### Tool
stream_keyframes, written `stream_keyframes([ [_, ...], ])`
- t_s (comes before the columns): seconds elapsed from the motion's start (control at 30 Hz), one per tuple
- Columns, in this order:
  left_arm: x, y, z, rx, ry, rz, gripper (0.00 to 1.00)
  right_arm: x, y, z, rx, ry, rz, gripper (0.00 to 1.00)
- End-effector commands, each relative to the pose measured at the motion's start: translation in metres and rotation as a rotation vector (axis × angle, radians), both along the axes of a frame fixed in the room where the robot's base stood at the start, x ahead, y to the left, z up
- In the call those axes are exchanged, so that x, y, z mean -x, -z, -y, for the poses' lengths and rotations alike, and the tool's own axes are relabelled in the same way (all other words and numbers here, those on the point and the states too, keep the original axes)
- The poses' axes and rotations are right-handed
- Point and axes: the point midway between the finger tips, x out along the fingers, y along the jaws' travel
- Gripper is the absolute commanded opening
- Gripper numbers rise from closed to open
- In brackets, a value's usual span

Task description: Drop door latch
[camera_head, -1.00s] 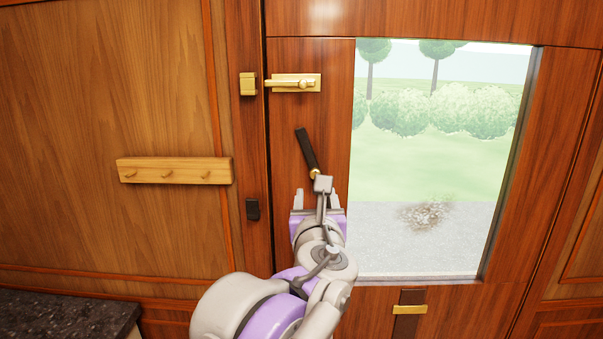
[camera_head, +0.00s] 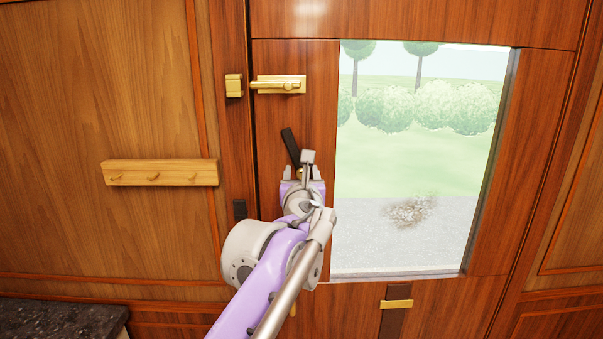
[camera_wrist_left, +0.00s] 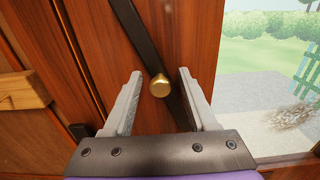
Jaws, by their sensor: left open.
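The door latch is a dark bar (camera_head: 291,146) on the wooden door, tilted with its upper end to the left. It also shows in the left wrist view (camera_wrist_left: 137,35), with a round brass knob (camera_wrist_left: 159,86) on it. The bar continues below the knob, down and right. My left gripper (camera_head: 302,173) is open in front of the lower part of the latch and hides it in the head view. In the wrist view its fingers stand on either side of the knob, with gaps. A small dark bracket (camera_head: 240,209) is on the door frame, lower left of the latch. My right gripper is not in view.
A brass bolt (camera_head: 278,86) sits high on the door beside a brass keeper (camera_head: 233,86). A wooden peg rail (camera_head: 160,173) is on the left wall. The window (camera_head: 420,170) is right of the latch. A dark countertop (camera_head: 60,318) is at lower left.

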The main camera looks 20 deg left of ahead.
Motion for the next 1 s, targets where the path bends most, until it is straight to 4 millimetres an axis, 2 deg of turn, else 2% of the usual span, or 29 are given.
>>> stream_keyframes([
  [0.13, 0.0002, 0.0002, 0.0001, 0.000, 0.000, 0.000, 0.56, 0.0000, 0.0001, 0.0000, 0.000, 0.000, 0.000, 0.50],
  [0.4, 0.0004, 0.0001, 0.0002, 0.000, 0.000, 0.000, 0.07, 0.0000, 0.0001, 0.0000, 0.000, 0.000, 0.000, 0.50],
  [0.47, 0.0003, 0.0001, 0.0003, 0.000, 0.000, 0.000, 0.00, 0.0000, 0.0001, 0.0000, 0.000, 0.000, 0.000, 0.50],
  [1.0, 0.0004, 0.0001, 0.0004, -0.001, 0.001, 0.000, 0.00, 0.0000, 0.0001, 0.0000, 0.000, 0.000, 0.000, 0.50],
])
